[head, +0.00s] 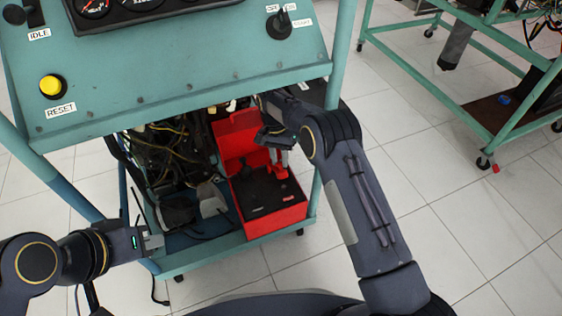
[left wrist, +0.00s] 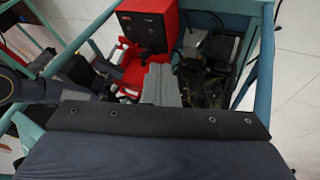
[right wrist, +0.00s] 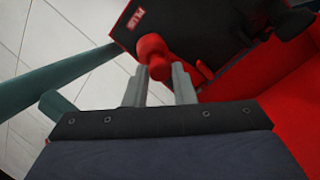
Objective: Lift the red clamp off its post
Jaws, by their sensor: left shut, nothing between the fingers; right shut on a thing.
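The red clamp (head: 277,171) is at the black top of the battery, near its right side in the head view. In the right wrist view the clamp (right wrist: 152,52) sits between the fingertips of my right gripper (right wrist: 160,82), which is shut on it. The same right gripper (head: 279,155) reaches down from above in the head view. The post is hidden, so I cannot tell whether the clamp still touches it. My left gripper (head: 151,240) is shut and empty, left of the battery by the frame. Its fingers also show in the left wrist view (left wrist: 161,84).
The battery stands in a red box (head: 277,223) on the low shelf of a teal engine trainer (head: 190,75). Wires and engine parts (head: 178,150) crowd its left. A teal upright (head: 340,55) stands close to my right arm. Another teal stand (head: 420,75) is at the upper right.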

